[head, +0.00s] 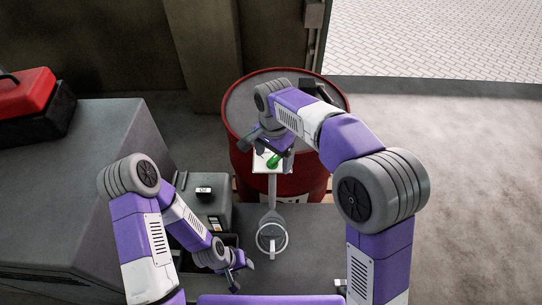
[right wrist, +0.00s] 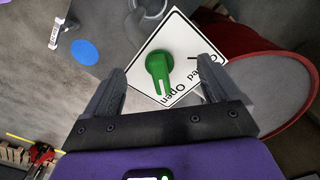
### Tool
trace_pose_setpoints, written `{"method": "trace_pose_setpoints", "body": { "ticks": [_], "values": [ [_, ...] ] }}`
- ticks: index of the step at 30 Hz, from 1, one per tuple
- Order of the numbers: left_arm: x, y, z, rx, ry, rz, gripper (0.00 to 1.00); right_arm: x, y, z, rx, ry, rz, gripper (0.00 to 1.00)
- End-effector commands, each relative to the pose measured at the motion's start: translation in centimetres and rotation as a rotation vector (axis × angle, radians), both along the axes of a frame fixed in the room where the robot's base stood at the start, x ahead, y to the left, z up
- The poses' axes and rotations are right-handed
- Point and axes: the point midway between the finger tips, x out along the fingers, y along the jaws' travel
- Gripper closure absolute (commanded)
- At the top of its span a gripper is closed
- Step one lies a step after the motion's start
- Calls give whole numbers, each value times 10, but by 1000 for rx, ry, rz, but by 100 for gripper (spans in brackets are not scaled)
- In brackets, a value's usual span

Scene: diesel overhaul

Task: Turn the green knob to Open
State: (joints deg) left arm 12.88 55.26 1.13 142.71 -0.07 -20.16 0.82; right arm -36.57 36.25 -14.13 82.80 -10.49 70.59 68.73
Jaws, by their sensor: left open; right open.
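The green knob (right wrist: 158,69) sits on a white square plate (right wrist: 146,43) in the right wrist view. The plate carries the words "Open" and "Closed", the latter partly covered by a finger. The knob's handle, with a pale line, points down in that view, close to "Open". My right gripper (right wrist: 161,66) is open, its fingers on either side of the knob with gaps; I cannot tell whether the tips reach its depth. In the head view the knob (head: 273,161) shows just below my right gripper (head: 268,143). My left gripper (head: 240,268) is open and empty, low and left of the plate.
A red drum (head: 314,184) stands behind the plate. A grey post with a round ring (head: 272,238) is below it. A grey box (head: 212,212) sits to the left, and a red-and-black toolbox (head: 30,95) rests on a grey cabinet (head: 85,150). Floor at right is clear.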

Motion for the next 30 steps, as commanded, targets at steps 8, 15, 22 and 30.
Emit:
{"method": "trace_pose_setpoints", "body": {
  "ticks": [8,15,22,30],
  "values": [
    [0,0,4,0,0,0,57,0,0,4,0,0,0,11],
    [0,0,36,0,0,0,57,0,0,38,1,-1,0,11],
    [0,0,57,0,0,0,57,0,0,68,1,-2,0,11],
    [0,0,56,0,0,0,57,0,0,70,0,0,0,11]
  ]
}}
